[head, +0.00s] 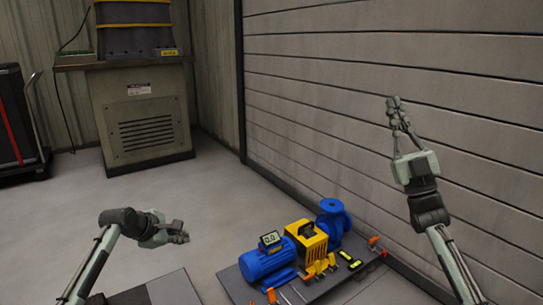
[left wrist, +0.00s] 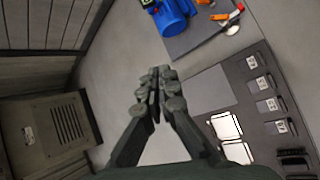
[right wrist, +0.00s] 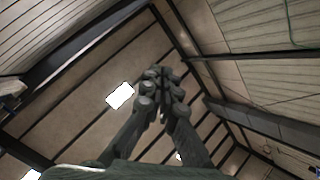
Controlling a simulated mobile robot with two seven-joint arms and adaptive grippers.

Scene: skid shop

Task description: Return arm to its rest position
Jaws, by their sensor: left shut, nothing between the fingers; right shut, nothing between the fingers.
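My left gripper (head: 180,232) is at the lower left in the head view, low over the floor side and left of the blue motor. In the left wrist view its fingers (left wrist: 158,92) are together with nothing between them. My right gripper (head: 396,104) points upward in front of the slatted wall at the right of the head view. In the right wrist view its fingers (right wrist: 162,92) are closed and empty, with the ceiling behind them.
A blue motor (head: 266,262), yellow guard (head: 306,246) and blue pump (head: 333,222) stand on a dark skid plate. A grey cabinet (head: 146,128) stands at the back. A dark board with labelled pieces (left wrist: 250,105) shows in the left wrist view. Open floor (head: 210,200) lies between.

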